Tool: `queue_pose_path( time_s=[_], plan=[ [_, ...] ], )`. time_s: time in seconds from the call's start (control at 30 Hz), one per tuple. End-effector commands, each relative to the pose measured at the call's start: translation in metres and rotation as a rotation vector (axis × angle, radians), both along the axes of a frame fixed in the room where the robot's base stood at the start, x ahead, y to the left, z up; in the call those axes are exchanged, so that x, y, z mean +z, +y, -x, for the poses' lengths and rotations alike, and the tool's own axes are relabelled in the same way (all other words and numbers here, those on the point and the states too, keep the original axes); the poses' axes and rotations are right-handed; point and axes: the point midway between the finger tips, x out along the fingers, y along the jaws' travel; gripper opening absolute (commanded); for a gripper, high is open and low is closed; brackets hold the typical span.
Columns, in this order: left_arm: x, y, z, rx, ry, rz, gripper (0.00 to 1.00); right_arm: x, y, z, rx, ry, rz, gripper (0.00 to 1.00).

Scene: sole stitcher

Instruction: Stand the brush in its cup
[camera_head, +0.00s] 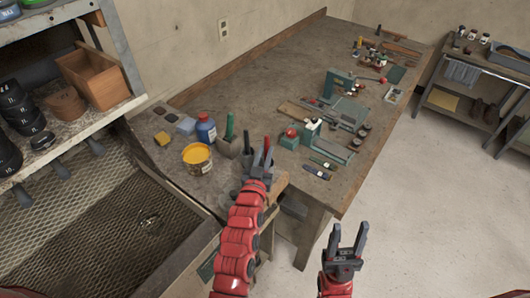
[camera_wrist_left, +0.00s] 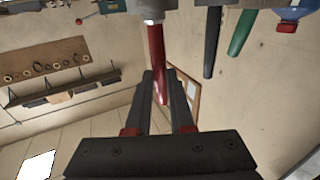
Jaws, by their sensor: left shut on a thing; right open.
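My left gripper (camera_head: 262,163) is shut on the brush. The brush's red handle (camera_wrist_left: 156,62) stands roughly upright between the fingers in the left wrist view, which shows the scene upside down. A pale metal collar (camera_wrist_left: 152,17) is at its lower end, and the part beyond is cut off by the frame edge. The red handle also shows in the head view (camera_head: 267,144). A grey cup (camera_head: 231,149) with a green handle in it stands just left of the gripper. Whether it is the brush's cup I cannot tell. My right gripper (camera_head: 346,243) is open and empty over the floor.
A yellow-topped can (camera_head: 197,157) and a blue bottle (camera_head: 206,128) stand left of the cup on the workbench (camera_head: 265,85). A black handle (camera_head: 247,142) stands close beside the left gripper. A shelf unit is at left.

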Motion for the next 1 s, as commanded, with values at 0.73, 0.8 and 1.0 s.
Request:
queue_pose_path(
  time_s=[0.73, 0.8, 1.0],
  plan=[
    [-0.004, 0.003, 0.015, 0.0, 0.001, 0.0, 0.56, -0.009, 0.0, 0.0, 0.0, 0.0, 0.0, 0.5],
    [-0.005, 0.005, 0.025, -0.001, -0.001, 0.0, 0.56, -0.014, 0.0, 0.0, 0.0, 0.0, 0.0, 0.5],
    [-0.007, 0.014, 0.063, 0.0, -0.001, 0.0, 0.56, -0.032, 0.0, 0.0, 0.0, 0.0, 0.0, 0.5]
  ],
)
